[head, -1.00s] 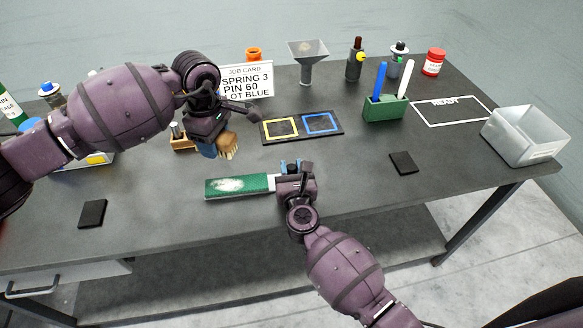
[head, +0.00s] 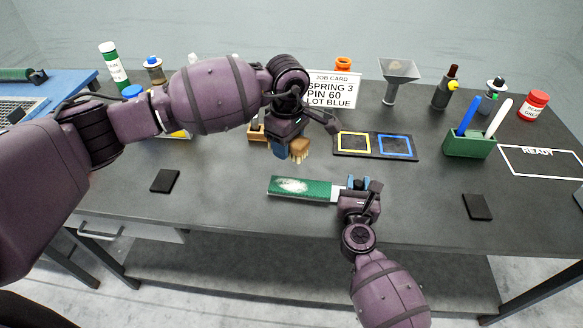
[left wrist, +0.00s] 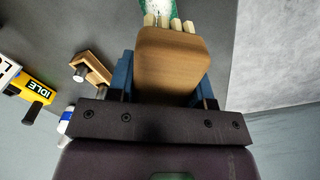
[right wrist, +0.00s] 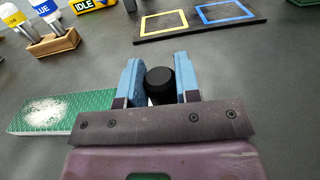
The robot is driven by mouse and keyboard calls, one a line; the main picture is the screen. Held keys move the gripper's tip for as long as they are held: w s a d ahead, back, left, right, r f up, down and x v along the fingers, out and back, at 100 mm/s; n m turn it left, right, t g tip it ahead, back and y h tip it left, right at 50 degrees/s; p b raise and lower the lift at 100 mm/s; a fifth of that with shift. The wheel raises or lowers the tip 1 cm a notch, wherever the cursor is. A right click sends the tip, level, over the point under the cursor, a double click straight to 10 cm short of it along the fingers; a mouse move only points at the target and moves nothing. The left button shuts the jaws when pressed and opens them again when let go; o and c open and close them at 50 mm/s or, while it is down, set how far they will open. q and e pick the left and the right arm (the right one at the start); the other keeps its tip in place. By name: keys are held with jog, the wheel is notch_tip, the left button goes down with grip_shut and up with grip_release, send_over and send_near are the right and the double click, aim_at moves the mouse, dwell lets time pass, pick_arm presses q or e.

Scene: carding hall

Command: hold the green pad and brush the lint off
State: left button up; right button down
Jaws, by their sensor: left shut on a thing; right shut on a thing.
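The green pad (head: 318,189) lies low over the front middle of the table, with a pale lint patch (head: 292,185) on its top and a pale strip at its right end. My right gripper (head: 362,187) is shut at that end. In the right wrist view its blue fingers hold a black knob (right wrist: 160,85), and the pad (right wrist: 112,103) reaches out to the left. My left gripper (head: 288,147) is shut on a wooden brush (left wrist: 172,62) with pale bristles. In the head view the brush (head: 300,150) is just behind the pad, apart from it.
A black board with yellow and blue squares (head: 375,156) lies behind the right gripper. A small wooden holder (head: 256,133) and the job card (head: 332,90) stand behind the left gripper. A green pen holder (head: 470,145) is at right. Dark flat squares (head: 165,181) (head: 478,207) lie near the front edge.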

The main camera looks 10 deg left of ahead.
pick_arm(q)
jog(key=a+f+n, duration=0.3)
jog(key=shift+s+a+f, duration=0.2)
jog(key=shift+a, duration=0.05)
jog(key=n, duration=0.4)
jog(key=f+n, duration=0.1)
jog(key=n, duration=0.1)
jog(key=shift+w, duration=0.25)
